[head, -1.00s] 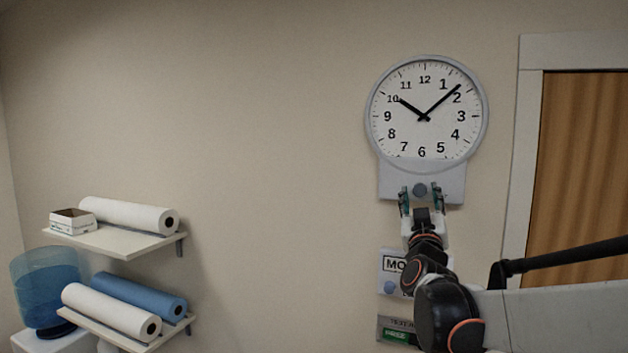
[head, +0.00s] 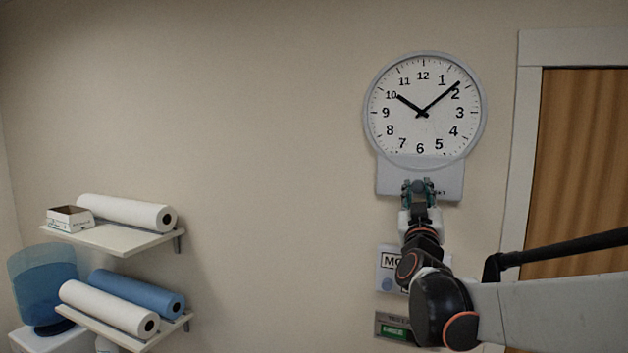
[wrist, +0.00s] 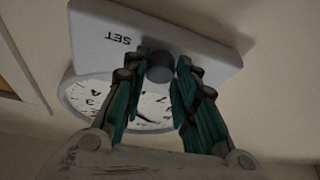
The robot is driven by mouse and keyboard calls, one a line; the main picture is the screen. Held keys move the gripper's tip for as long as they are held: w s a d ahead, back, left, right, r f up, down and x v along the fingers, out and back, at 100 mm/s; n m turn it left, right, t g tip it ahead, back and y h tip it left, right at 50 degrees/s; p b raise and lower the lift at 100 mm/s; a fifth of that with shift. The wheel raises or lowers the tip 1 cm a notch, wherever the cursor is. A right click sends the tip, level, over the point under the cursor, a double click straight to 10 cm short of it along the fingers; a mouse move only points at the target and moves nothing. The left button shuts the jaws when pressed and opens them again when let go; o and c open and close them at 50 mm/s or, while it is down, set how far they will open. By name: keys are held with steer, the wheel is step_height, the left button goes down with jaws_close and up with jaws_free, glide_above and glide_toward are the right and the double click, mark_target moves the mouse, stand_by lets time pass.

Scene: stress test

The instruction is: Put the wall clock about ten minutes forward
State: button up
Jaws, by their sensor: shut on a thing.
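The round wall clock (head: 424,140) hangs on the wall right of centre in the head view. Its short hand points near 10 and its long hand just short of 2, so it reads about eight or nine minutes past ten. A grey plate (head: 450,180) sits under the dial; in the wrist view the plate (wrist: 205,55) carries the word SET and a round dark knob (wrist: 160,67). My gripper (head: 419,184) is at the plate, shut on the knob, with one finger on each side. In the head view the gripper hides the knob. The clock's dial (wrist: 150,105) is partly behind the fingers in the wrist view.
Signs (head: 388,268) are on the wall below the clock, partly behind my arm. A wooden door (head: 580,150) with a pale frame is at the right. Shelves with rolls (head: 125,212) and a blue water bottle (head: 45,285) are at the lower left. The wall between is bare.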

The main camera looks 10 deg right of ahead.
steer(key=shift+w+m, duration=0.1)
steer(key=shift+m, duration=0.2)
steer(key=m+h, duration=0.1)
steer(key=m, duration=0.1)
steer(key=m+g+h+b, duration=0.1)
steer(key=m, duration=0.1)
steer(key=m+g+h+b, duration=0.1)
steer(key=m, duration=0.2)
steer(key=shift+w+a+f+h, duration=0.15)
steer(key=shift+a+h, duration=0.1)
steer(key=shift+h, duration=0.15)
steer(key=shift+c, duration=0.2)
steer(key=m+g, duration=0.1)
steer(key=m, duration=0.2)
steer(key=m+g+h, duration=0.1)
steer(key=m, duration=0.2)
steer(key=m+g+h+b, duration=0.1)
steer(key=m+g, duration=0.1)
steer(key=m, duration=0.1)
steer(key=shift+w+a+r, duration=0.1)
steer(key=shift+a+r, duration=0.05)
steer(key=shift+r, duration=0.1)
steer(key=shift+m+g+h, duration=0.3)
steer(key=shift+m, duration=0.1)
steer(key=o, duration=1.1)
